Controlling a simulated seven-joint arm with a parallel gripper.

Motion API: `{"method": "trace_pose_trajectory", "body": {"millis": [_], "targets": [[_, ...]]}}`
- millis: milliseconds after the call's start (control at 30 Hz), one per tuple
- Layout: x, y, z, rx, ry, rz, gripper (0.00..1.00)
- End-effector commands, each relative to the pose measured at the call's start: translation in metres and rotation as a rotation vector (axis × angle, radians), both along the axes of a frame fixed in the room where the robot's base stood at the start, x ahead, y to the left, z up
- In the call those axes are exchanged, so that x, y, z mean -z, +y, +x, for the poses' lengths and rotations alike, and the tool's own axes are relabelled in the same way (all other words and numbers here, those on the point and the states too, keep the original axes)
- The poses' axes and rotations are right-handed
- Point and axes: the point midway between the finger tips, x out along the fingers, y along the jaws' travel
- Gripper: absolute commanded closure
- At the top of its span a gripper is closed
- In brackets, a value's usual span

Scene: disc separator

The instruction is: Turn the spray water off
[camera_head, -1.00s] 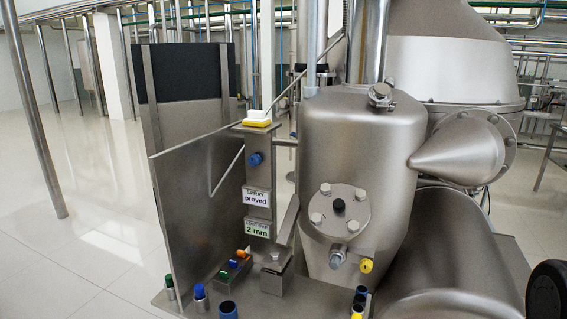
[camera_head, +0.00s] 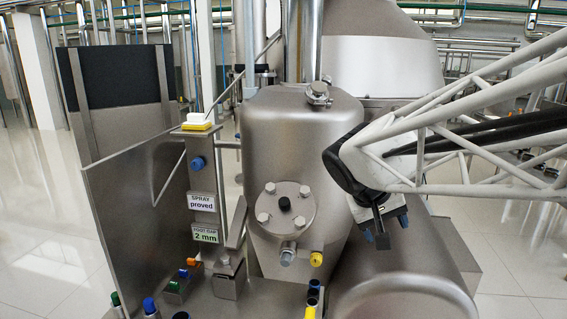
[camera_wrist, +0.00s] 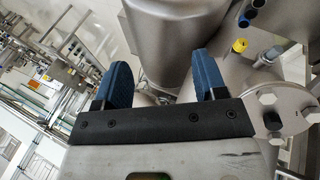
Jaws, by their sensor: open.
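A post (camera_head: 205,237) carries a label reading "SPRAY proved" (camera_head: 201,202) and a blue knob (camera_head: 197,163) above it. A yellow knob (camera_head: 316,258) and a grey fitting (camera_head: 287,255) stick out low on the steel vessel (camera_head: 270,130). The yellow knob also shows in the wrist view (camera_wrist: 240,45). I cannot tell which of these controls the spray water. My gripper (camera_head: 388,230) is open and empty, right of the vessel and above the rounded housing. In the wrist view its two blue fingers (camera_wrist: 162,82) stand apart, touching no knob.
A steel splash plate (camera_head: 125,215) stands left of the post, with a white and yellow block (camera_head: 196,121) on top of the post. A bolted flange (camera_head: 285,210) protrudes from the vessel. Small coloured caps (camera_head: 175,285) stand at the base. The rounded housing (camera_head: 400,285) lies below my gripper.

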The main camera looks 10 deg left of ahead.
Motion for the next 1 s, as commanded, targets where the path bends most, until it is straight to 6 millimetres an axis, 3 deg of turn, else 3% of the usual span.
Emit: {"method": "trace_pose_trajectory", "body": {"millis": [200, 567, 1000], "targets": [[-0.010, 0.052, 0.052, -0.058, -0.055, -0.098, 0.35], [-0.020, 0.156, 0.123, -0.153, -0.185, -0.238, 0.35], [-0.022, 0.319, 0.181, -0.283, -0.403, -0.363, 0.35]]}}
